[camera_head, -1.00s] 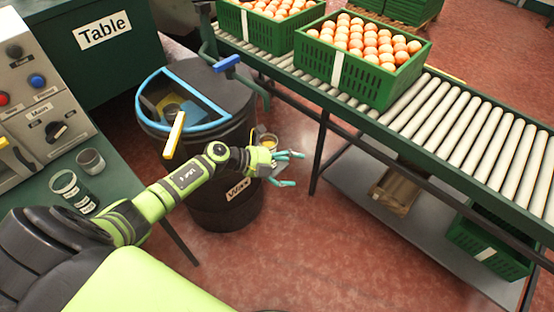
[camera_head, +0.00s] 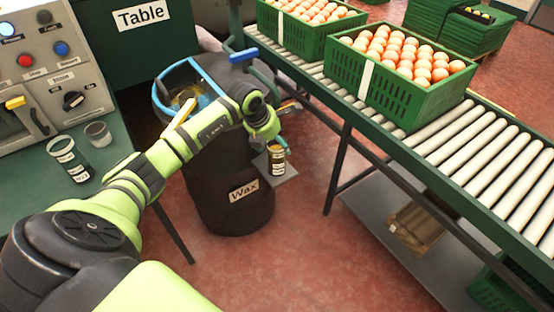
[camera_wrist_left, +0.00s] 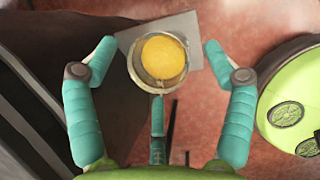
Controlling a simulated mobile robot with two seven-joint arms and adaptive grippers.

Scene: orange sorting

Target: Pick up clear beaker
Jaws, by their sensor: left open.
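A clear beaker with yellow contents and a dark label (camera_head: 277,161) stands upright on a small grey ledge (camera_head: 290,173) beside the wax barrel. My left gripper (camera_head: 270,132) is open and empty just above it, fingers pointing down. In the left wrist view the beaker (camera_wrist_left: 137,72) shows from above between the spread fingers (camera_wrist_left: 160,48), with the ledge (camera_wrist_left: 190,28) under it. I cannot tell whether any finger touches it. Another clear beaker with a label (camera_head: 68,160) stands on the green table at the left. My right gripper is not in view.
The dark barrel labelled Wax (camera_head: 230,210) with a blue rim stands directly beside the ledge. A roller conveyor (camera_head: 450,135) with green crates of eggs (camera_head: 385,90) runs along the right. A grey cup (camera_head: 97,134) and a control panel (camera_head: 45,65) are at the left.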

